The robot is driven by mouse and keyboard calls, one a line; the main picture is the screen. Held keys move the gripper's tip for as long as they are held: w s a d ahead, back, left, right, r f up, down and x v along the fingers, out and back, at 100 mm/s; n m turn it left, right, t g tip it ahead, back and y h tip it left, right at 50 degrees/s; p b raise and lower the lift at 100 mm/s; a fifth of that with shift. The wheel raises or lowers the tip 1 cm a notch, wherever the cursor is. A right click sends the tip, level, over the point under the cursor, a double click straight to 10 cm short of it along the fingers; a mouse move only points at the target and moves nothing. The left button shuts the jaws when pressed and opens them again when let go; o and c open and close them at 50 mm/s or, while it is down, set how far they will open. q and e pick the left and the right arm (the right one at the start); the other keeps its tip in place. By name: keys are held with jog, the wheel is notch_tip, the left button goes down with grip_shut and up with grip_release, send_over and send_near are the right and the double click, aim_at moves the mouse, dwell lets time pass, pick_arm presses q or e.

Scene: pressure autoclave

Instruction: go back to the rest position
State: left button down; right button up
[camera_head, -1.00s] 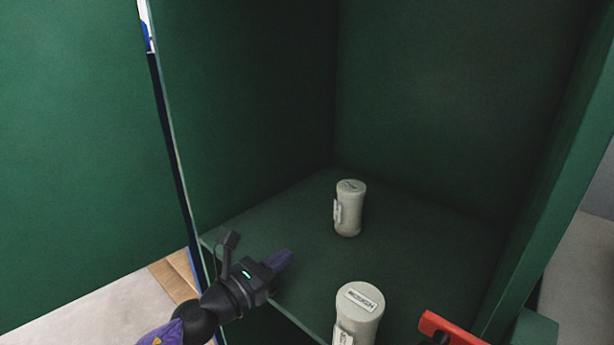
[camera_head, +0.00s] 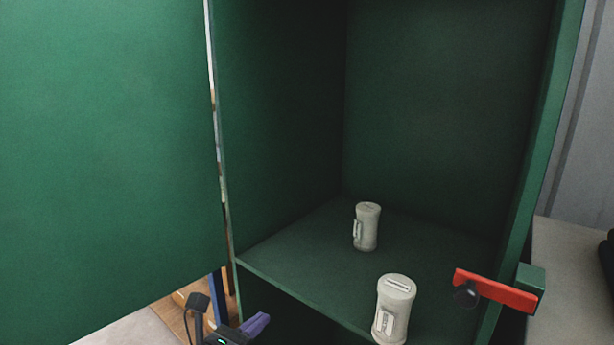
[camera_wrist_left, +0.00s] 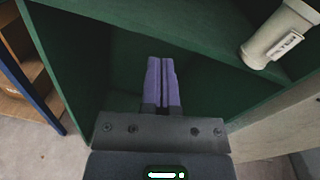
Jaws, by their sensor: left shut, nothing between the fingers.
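My left gripper (camera_head: 256,325) is at the bottom of the head view, below and in front of the green cabinet's shelf (camera_head: 290,255). In the left wrist view its two purple fingers (camera_wrist_left: 162,82) are pressed together with nothing between them. Two pale canisters with labelled tops stand upright on the shelf. One canister (camera_head: 367,228) is farther back. The other canister (camera_head: 394,310) is near the front edge, and a pale canister also shows at the upper right of the left wrist view (camera_wrist_left: 275,38). My right gripper is not in view.
The large green door (camera_head: 105,150) stands open on the left. A red handle (camera_head: 495,290) sticks out at the cabinet's right front edge. A dark space lies below the shelf. Light floor shows at the bottom left.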

pick_arm(q)
jog(key=s+a+f+n+g+y, duration=0.1)
jog(key=s+a+f+n+y, duration=0.2)
jog(key=f+n, duration=0.45)
jog(key=s+a+f+n+g+y, duration=0.1)
jog(key=s+a+f+n+y, duration=0.1)
jog(key=s+f+n, duration=0.5)
jog(key=a+f+n+g+y, duration=0.25)
jog(key=f+n, duration=0.35)
jog(key=f, duration=0.4)
jog(key=s+a+f+n+g+y, duration=0.1)
jog(key=s+f+n+g, duration=0.1)
jog(key=s+f+n, duration=0.4)
jog(key=s+a+f+n+g+y, duration=0.15)
jog(key=s+f, duration=0.25)
jog(key=s, duration=0.4)
jog(key=s+f+n+g, duration=0.2)
jog(key=s+n, duration=0.3)
jog(key=s, duration=0.6)
jog(key=s+f+n+g, duration=0.3)
jog(key=s+n+g, duration=0.1)
jog(key=s, duration=0.7)
jog(key=shift+d+f+n, duration=0.2)
jog(key=shift+d+n, duration=0.25)
jog(key=shift+n, duration=0.05)
